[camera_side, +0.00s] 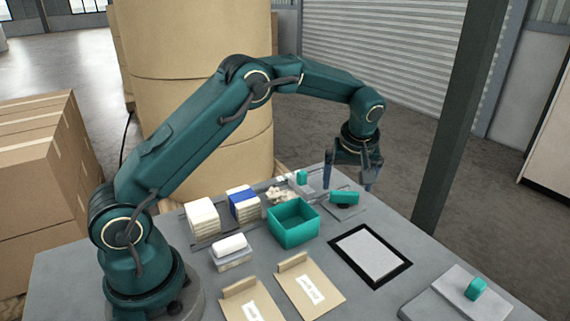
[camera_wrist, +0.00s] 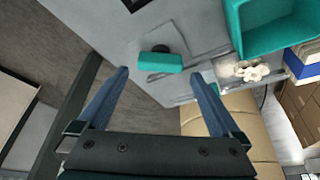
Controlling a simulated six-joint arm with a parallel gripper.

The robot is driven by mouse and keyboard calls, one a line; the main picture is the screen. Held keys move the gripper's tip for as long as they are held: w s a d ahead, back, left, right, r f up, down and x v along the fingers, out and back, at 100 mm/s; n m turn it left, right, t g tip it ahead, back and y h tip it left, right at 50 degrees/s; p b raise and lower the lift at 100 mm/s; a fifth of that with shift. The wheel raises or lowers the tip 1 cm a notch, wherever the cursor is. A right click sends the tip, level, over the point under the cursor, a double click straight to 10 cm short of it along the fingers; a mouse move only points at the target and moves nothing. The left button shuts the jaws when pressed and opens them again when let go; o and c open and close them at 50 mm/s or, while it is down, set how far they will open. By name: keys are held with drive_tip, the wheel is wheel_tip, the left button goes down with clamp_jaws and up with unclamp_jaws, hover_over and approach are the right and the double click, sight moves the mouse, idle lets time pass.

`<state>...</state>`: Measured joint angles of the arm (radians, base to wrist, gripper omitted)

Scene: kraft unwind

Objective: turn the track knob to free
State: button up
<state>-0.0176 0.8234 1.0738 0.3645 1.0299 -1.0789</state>
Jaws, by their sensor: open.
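A teal bar-shaped knob (camera_side: 344,197) sits on a dark round hub on a flat grey plate at the table's far edge. It also shows in the wrist view (camera_wrist: 160,63), where its bar lies roughly across the picture. My gripper (camera_side: 348,186) is open, pointing down above this knob. In the wrist view my two blue fingers (camera_wrist: 160,74) are spread wide, with the bar just ahead, between and beyond their tips. Nothing is between the fingers, and no contact shows. A second teal knob (camera_side: 475,289) stands on a plate at the front right. No knob markings are legible.
A small teal piece (camera_side: 302,177) stands near the back rail. A teal open bin (camera_side: 295,238), white stacks (camera_side: 201,217), a blue-white stack (camera_side: 243,205) and crumpled pale bits (camera_side: 281,194) are left of the knob. A black-framed pad (camera_side: 342,237) lies in front. Kraft envelopes (camera_side: 310,291) lie nearer.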

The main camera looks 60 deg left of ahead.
sight(344, 193)
drive_tip(key=shift+x, duration=2.15)
drive_tip(key=c, duration=1.1)
drive_tip(key=shift+c, duration=0.2)
drive_tip(key=shift+s+m, duration=0.1)
drive_tip(key=shift+m, duration=0.2)
drive_tip(key=m, duration=0.2)
drive_tip(key=m+t+h, duration=0.1)
drive_tip(key=m, duration=0.1)
drive_tip(key=shift+a+h, duration=0.1)
drive_tip(key=shift+h, duration=0.2)
drive_tip(key=shift+a+m+t+h, duration=0.15)
drive_tip(key=shift+m+h, duration=0.3)
drive_tip(key=shift+m, duration=0.9)
drive_tip(key=shift+d+m+t+h, duration=0.1)
drive_tip(key=shift+m+t+h, duration=0.25)
drive_tip(key=shift+m, duration=1)
drive_tip(key=o, duration=1.1)
drive_tip(key=shift+o, duration=0.2)
drive_tip(key=shift+s+r, duration=0.1)
